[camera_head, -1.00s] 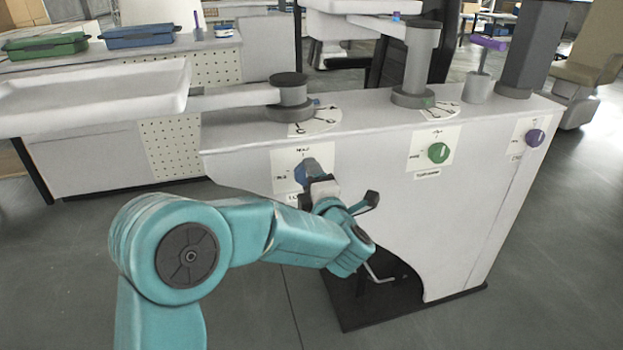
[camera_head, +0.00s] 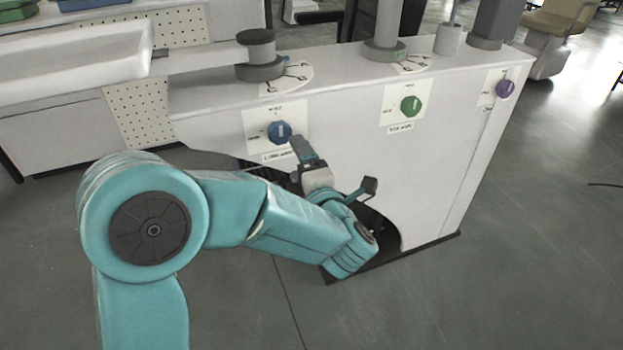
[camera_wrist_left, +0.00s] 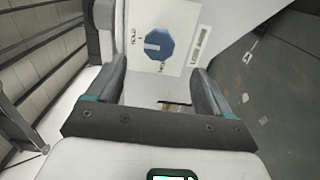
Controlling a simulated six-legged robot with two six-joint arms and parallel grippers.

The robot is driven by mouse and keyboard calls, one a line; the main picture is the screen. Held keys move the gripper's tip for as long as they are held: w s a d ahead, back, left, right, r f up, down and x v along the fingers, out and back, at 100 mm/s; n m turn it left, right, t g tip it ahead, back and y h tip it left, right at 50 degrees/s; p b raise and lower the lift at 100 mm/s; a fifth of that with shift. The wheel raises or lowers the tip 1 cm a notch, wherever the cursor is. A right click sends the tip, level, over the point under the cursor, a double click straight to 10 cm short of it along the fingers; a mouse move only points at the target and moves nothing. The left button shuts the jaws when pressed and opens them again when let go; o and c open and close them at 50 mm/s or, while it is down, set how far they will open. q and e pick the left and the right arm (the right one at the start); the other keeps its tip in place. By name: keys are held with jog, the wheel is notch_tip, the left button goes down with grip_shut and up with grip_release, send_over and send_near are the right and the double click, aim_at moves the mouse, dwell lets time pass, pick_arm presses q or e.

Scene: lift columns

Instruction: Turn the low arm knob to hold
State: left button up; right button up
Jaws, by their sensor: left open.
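The low arm knob is the blue eight-sided knob (camera_head: 280,132) on a white label plate on the front of the grey cabinet. In the head view its white mark points up, towards the word at the top. In the left wrist view the blue knob (camera_wrist_left: 159,45) has its white mark towards HOLD. My left gripper (camera_head: 301,149) is just below and to the right of the knob, apart from it. In the left wrist view its two fingers (camera_wrist_left: 158,72) are spread with nothing between them. My right gripper is not in view.
A green knob (camera_head: 411,106) and a purple knob (camera_head: 505,89) are further right on the cabinet front (camera_head: 350,140). Columns stand on the cabinet top, the left one bearing a pale tray arm (camera_head: 205,58). Open floor (camera_head: 540,230) lies to the right.

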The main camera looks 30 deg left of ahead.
pick_arm(q)
jog(key=v, duration=0.7)
